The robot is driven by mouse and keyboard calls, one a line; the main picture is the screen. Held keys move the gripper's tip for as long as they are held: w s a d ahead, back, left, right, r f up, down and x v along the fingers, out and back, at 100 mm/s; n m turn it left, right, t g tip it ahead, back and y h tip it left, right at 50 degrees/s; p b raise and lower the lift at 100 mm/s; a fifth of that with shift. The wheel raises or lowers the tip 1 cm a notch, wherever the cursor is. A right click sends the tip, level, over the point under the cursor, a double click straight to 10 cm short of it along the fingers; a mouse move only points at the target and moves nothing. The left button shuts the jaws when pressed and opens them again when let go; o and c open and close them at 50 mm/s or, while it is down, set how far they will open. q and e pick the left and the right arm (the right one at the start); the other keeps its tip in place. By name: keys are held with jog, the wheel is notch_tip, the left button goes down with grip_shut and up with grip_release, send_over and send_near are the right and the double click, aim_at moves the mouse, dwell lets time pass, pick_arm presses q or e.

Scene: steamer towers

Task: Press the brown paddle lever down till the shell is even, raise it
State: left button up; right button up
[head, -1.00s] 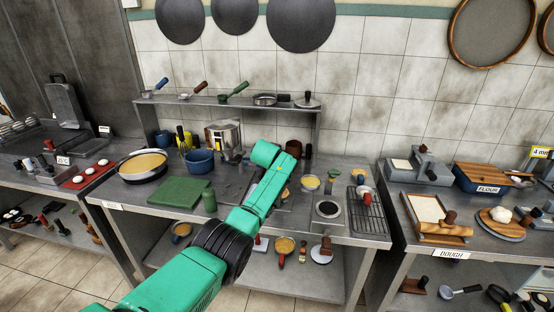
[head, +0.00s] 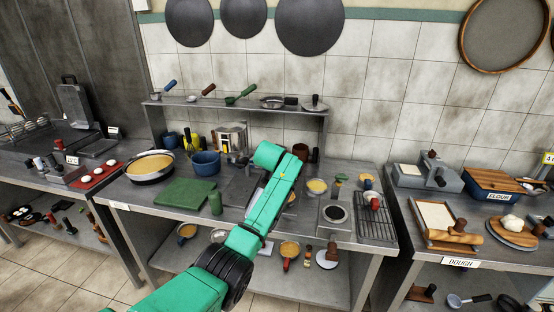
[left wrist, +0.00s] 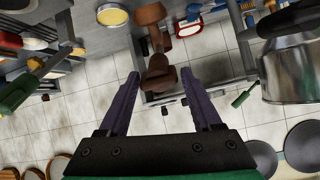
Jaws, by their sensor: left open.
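A brown paddle-shaped part (left wrist: 158,76), likely the lever, shows in the left wrist view with further brown parts (left wrist: 150,16) above it in the picture. In the head view a brown piece (head: 300,150) shows just behind my left arm's end. My left gripper (left wrist: 160,75) is open, its two purple fingers apart on either side of the brown part; I cannot tell whether they touch it. In the head view my arm hides these fingers and most of the device. I cannot make out the shell clearly. My right gripper is not in view.
A steel pot (head: 231,138), a blue pot (head: 206,163), a green board (head: 185,192) and a wire rack (head: 376,218) share the metal table. A shelf (head: 240,106) with small pans stands behind. The dough table (head: 460,262) is at the right.

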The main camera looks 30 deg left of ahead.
pick_arm(q)
jog(key=b+v, duration=0.2)
jog(key=v, duration=0.9)
jog(key=shift+a, duration=0.15)
